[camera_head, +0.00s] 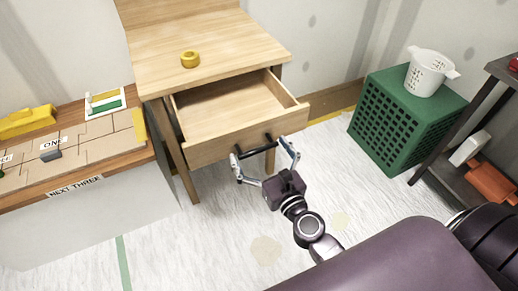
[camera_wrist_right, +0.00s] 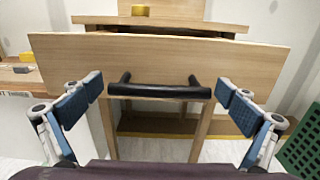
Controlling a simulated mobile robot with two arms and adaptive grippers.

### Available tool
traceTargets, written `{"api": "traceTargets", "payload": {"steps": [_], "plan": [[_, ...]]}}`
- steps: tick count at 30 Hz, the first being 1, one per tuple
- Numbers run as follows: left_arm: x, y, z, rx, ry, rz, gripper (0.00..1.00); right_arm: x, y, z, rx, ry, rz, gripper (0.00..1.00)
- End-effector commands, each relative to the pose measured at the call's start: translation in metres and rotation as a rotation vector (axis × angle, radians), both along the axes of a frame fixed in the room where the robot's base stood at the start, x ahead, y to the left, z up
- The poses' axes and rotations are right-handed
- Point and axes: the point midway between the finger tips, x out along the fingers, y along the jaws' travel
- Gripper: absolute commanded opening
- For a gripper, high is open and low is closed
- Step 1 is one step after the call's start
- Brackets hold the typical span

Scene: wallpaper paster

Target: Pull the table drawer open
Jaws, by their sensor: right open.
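The wooden table (camera_head: 215,48) stands against the wall. Its drawer (camera_head: 238,129) is pulled out a good way, and its empty inside shows in the head view. A black bar handle (camera_head: 256,145) is on the drawer front; it also shows in the right wrist view (camera_wrist_right: 160,91). My right gripper (camera_head: 266,158) is open in front of the drawer. In the right wrist view its fingers (camera_wrist_right: 168,104) are spread on either side of the handle, apart from it. My left gripper is not in view.
A yellow tape roll (camera_head: 190,60) lies on the tabletop. A low bench (camera_head: 90,150) with boards and labels stands at the left. A green crate (camera_head: 405,120) with a white basket (camera_head: 429,73) stands at the right. Bare floor lies in front of the drawer.

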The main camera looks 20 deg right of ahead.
Motion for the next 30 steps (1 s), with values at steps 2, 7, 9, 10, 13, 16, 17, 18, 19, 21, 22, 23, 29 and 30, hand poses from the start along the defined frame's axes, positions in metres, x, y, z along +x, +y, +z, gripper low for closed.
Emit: {"api": "traceTargets", "payload": {"steps": [2,7,9,10,13,16,17,18,19,21,22,23,29,30], "plan": [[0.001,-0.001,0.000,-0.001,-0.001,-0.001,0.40,-0.002,0.000,0.000,-0.002,0.001,0.000,1.00],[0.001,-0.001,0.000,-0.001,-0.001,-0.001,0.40,-0.020,-0.001,-0.001,-0.006,0.004,0.001,1.00],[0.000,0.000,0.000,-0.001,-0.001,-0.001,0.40,-0.034,-0.001,-0.001,-0.007,0.004,0.004,1.00],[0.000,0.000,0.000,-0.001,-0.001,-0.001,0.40,-0.041,-0.001,-0.002,-0.007,0.006,0.004,1.00],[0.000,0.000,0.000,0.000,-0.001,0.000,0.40,-0.064,-0.002,-0.002,-0.006,0.006,0.005,1.00],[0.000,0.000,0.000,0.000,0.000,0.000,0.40,-0.084,-0.002,-0.002,-0.004,0.005,0.004,1.00],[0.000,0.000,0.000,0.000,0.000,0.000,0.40,-0.090,-0.003,-0.001,-0.003,0.004,0.004,1.00],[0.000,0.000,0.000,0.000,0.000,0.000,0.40,-0.097,-0.003,-0.001,-0.003,0.004,0.004,1.00],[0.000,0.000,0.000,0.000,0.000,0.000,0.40,-0.101,-0.003,-0.001,-0.002,0.003,0.004,1.00],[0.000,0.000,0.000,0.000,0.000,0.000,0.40,-0.110,-0.004,-0.001,-0.002,0.003,0.002,1.00],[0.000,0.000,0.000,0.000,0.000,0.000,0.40,-0.112,-0.003,-0.001,-0.002,0.002,0.002,1.00],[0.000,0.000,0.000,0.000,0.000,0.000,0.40,-0.114,-0.004,0.000,-0.001,0.001,0.002,1.00],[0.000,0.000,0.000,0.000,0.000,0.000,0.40,-0.120,-0.004,0.000,0.000,0.000,0.001,1.00],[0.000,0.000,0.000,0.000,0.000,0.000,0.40,-0.120,-0.004,0.000,0.000,0.000,0.001,1.00]]}}
